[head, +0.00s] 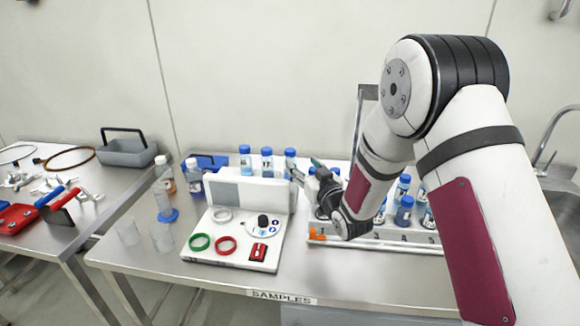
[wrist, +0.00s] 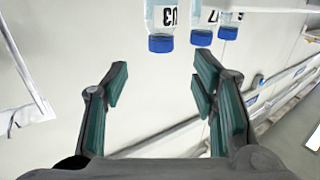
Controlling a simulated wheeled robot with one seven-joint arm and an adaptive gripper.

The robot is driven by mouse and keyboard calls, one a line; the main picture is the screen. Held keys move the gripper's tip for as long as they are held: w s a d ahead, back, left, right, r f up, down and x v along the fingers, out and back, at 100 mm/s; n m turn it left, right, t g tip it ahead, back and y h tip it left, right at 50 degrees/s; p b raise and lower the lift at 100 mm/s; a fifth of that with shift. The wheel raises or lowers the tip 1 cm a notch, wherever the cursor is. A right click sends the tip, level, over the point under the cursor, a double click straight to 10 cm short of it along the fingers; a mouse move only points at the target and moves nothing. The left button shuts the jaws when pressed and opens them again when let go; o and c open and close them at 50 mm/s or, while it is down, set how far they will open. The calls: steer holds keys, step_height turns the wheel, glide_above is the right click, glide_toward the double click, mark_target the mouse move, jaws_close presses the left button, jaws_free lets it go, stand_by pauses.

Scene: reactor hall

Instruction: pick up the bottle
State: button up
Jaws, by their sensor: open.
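Three clear bottles with blue caps stand in a row behind the white device: a left one (head: 245,159), a middle one (head: 267,160) and a right one (head: 290,157). My gripper (head: 304,169) is just right of the right one, with its fingers apart and nothing between them. In the wrist view, my gripper (wrist: 160,86) is open. A bottle with a blue cap (wrist: 161,42) and a dark-lettered label hangs at the top of that picture, roughly in line with the gap and beyond the fingertips. Two more blue-capped bottles are beside it. Which bottle is meant cannot be told.
A white device (head: 228,251) with rings and a dial stands in front. A white rack (head: 350,243) with more blue-capped bottles (head: 404,211) is at right, partly behind my arm. White-capped bottles (head: 194,180) and clear beakers (head: 162,237) stand at left. The front table edge is clear.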

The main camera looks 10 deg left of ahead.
mark_target(292, 153)
steer(key=x, duration=0.9)
steer(key=shift+w+a, duration=0.2)
steer(key=shift+w, duration=0.1)
jaws_close()
